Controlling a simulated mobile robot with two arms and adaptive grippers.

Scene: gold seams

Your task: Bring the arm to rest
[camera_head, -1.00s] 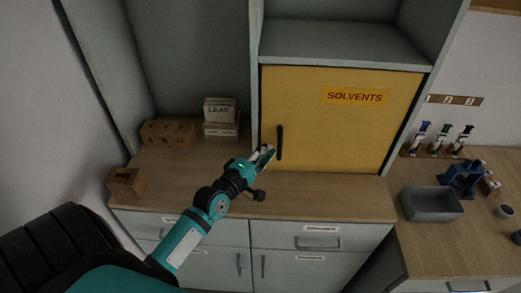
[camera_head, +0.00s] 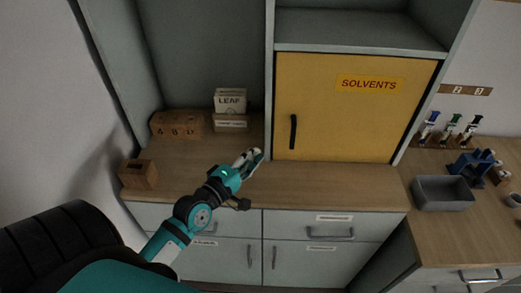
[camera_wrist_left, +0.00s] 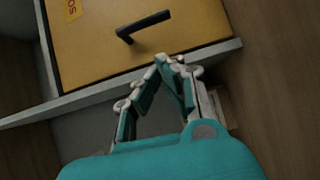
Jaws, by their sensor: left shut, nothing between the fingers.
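My left gripper (camera_head: 252,158) is shut and empty over the wooden counter (camera_head: 300,182), left of the yellow cabinet door (camera_head: 340,115) marked SOLVENTS. The door is closed, and its black handle (camera_head: 293,131) stands clear to the right of the fingertips. In the left wrist view the fingers (camera_wrist_left: 170,62) meet at their tips, with the handle (camera_wrist_left: 143,25) beyond them and apart from them. My right gripper is not in view.
Wooden blocks (camera_head: 178,125) and LEAF boxes (camera_head: 230,108) stand at the counter's back left. A grey bin (camera_head: 442,193), a blue device (camera_head: 472,165) and pipettes (camera_head: 450,128) are at right.

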